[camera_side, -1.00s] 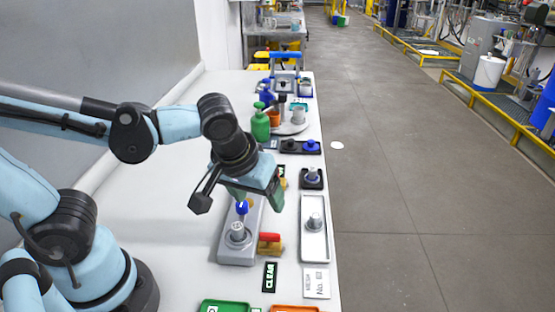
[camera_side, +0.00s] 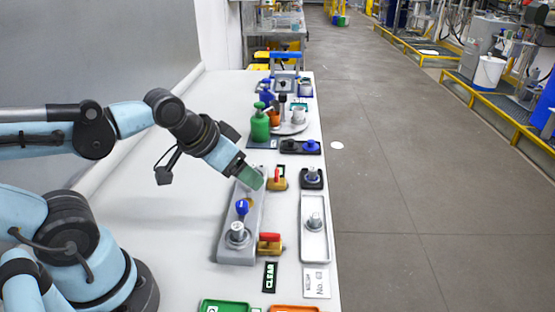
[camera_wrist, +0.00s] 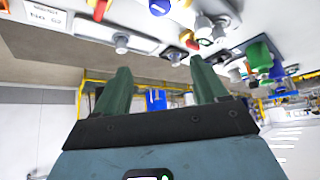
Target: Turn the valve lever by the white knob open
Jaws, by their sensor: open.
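A long grey block (camera_side: 226,250) on the bench carries a blue knob (camera_side: 241,207) and a grey fitting (camera_side: 236,232). A brass valve with a red lever (camera_side: 270,237) sits at its near right side. A second red-levered brass valve (camera_side: 277,173) sits by its far end and also shows in the wrist view (camera_wrist: 188,40). A pale knob (camera_wrist: 203,23) is beside that far valve in the wrist view; my gripper partly hides this area in the side view. My gripper (camera_side: 252,179) is open, tilted, just left of the far valve. Its green fingers (camera_wrist: 160,65) are apart and empty.
A tray with a metal fitting (camera_side: 314,245) lies right of the block. A CLEAR label (camera_side: 269,276) and a green tray (camera_side: 222,306) are in front.

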